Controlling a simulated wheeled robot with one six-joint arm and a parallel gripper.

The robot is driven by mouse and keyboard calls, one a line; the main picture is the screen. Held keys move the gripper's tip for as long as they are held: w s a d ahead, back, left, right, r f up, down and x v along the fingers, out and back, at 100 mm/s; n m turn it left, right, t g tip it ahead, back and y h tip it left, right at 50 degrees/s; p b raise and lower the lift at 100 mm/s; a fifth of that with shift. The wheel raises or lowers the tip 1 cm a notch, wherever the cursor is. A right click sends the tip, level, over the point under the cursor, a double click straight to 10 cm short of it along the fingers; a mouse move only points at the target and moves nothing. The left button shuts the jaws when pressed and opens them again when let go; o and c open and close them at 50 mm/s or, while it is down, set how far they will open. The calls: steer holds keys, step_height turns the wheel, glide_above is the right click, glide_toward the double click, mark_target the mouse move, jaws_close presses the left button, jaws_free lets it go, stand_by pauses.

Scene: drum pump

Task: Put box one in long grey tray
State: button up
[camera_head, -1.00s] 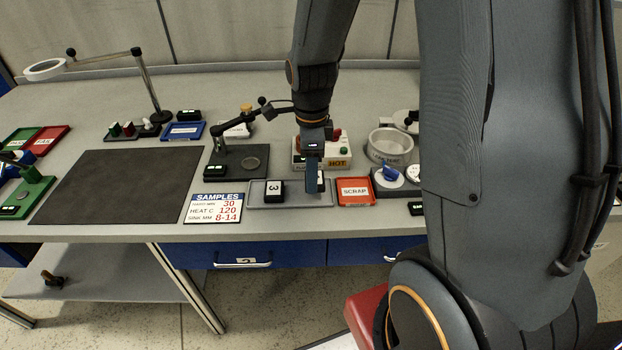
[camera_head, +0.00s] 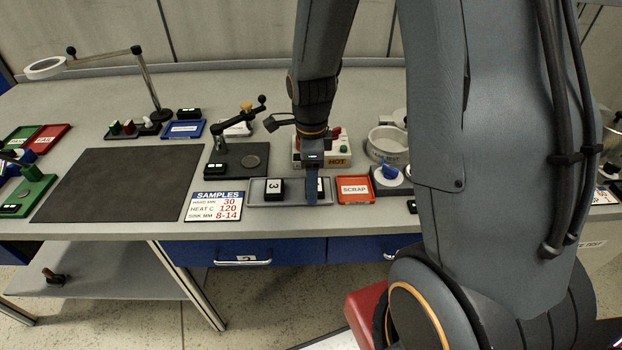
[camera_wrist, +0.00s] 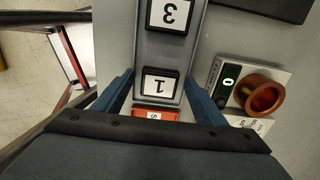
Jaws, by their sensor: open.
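Box one (camera_wrist: 160,84) is a black box with a white label marked 1. It sits in the long grey tray (camera_wrist: 163,52), at the end near the red scrap tray. In the head view box one (camera_head: 321,185) is partly hidden by a finger, and the grey tray (camera_head: 297,198) lies along the table's front. My gripper (camera_wrist: 159,76) is open, with a blue finger on either side of box one and a visible gap on both sides. In the head view my gripper (camera_head: 312,200) points down at the tray's right end.
Box three (camera_head: 273,190) stands in the same tray, left of box one. The red scrap tray (camera_head: 355,189) is just right of it. A hot plate unit (camera_head: 308,160) stands behind. The samples card (camera_head: 215,206) and dark mat (camera_head: 120,185) lie to the left.

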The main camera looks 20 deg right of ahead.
step_height(320, 180, up, 11)
steer(key=b, duration=0.2)
steer(key=s+f+n, duration=0.2)
steer(key=s+n, duration=0.2)
steer(key=n, duration=0.6)
steer(key=s+f+n+t, duration=0.1)
steer(key=s+n, duration=0.4)
steer(key=n, duration=0.6)
steer(key=shift+a+f+n, duration=0.3)
steer(key=shift+a+f, duration=0.05)
steer(key=shift+f, duration=0.1)
